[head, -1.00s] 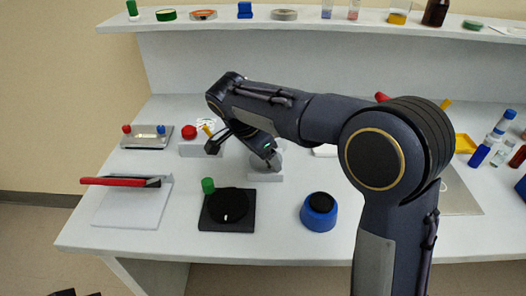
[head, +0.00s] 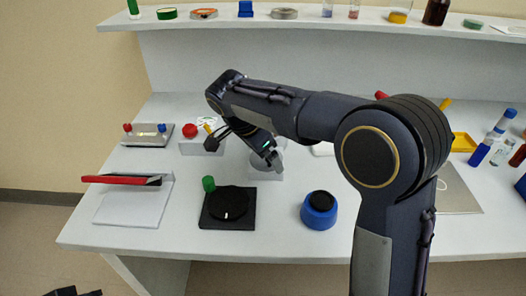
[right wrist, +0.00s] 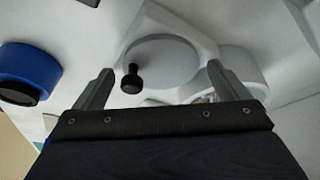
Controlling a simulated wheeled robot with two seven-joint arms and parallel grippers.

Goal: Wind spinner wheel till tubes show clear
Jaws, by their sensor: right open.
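The pale grey spinner wheel (head: 262,163) stands on a light base, partly hidden behind my right gripper in the head view. In the right wrist view its round face (right wrist: 165,60) carries a black crank knob (right wrist: 131,80) at its edge. My right gripper (head: 243,155) is open, just above and in front of the wheel. In the right wrist view its fingers (right wrist: 160,70) stand apart, with the knob between them in the picture and nothing held. Contact cannot be told. No tubes can be made out clearly. A dark piece, likely my left gripper (head: 75,292), shows at the bottom left edge.
A black dial with a green knob (head: 228,203) and a blue round pot (head: 319,211) stand in front. A red button box (head: 190,131) and a board with a red-handled lever (head: 125,180) are left. A shelf (head: 300,40) runs behind.

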